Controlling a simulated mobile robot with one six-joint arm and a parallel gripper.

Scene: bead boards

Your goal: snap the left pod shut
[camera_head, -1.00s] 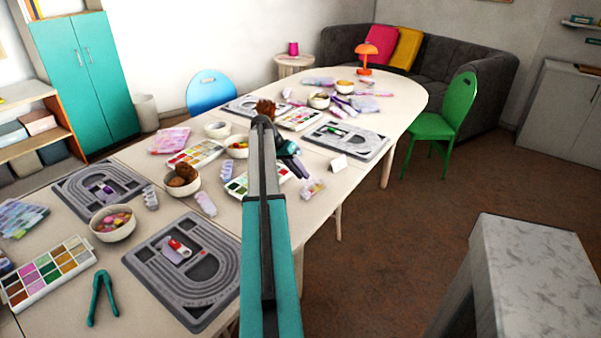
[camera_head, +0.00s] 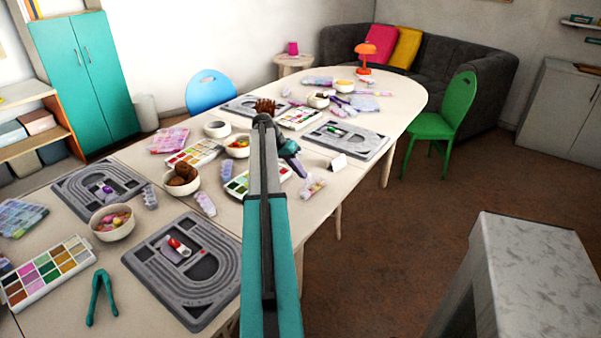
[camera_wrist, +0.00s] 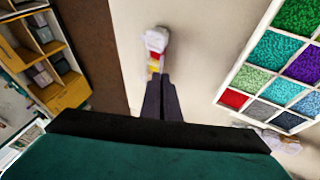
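A small clear pod strip with red and orange bits (camera_head: 313,188) lies at the table's right edge in the head view. A pale strip with red and yellow (camera_wrist: 156,48), seemingly the same one, lies beyond my fingertips in the wrist view. Other pale pod strips lie further left, one beside the near bead board (camera_head: 205,203) and one by the bowl of pink beads (camera_head: 150,197). I cannot tell which is the left pod or how its lids stand. My gripper (camera_wrist: 162,80) has its dark fingers together, with nothing seen between them, above the table; it also shows in the head view (camera_head: 296,165).
A bead box (camera_wrist: 270,75) stands right of my fingers in the wrist view. Bead boards (camera_head: 150,268), bowls (camera_head: 113,232) and teal pliers (camera_head: 101,296) crowd the table. A green chair (camera_head: 440,120) stands at its far right.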

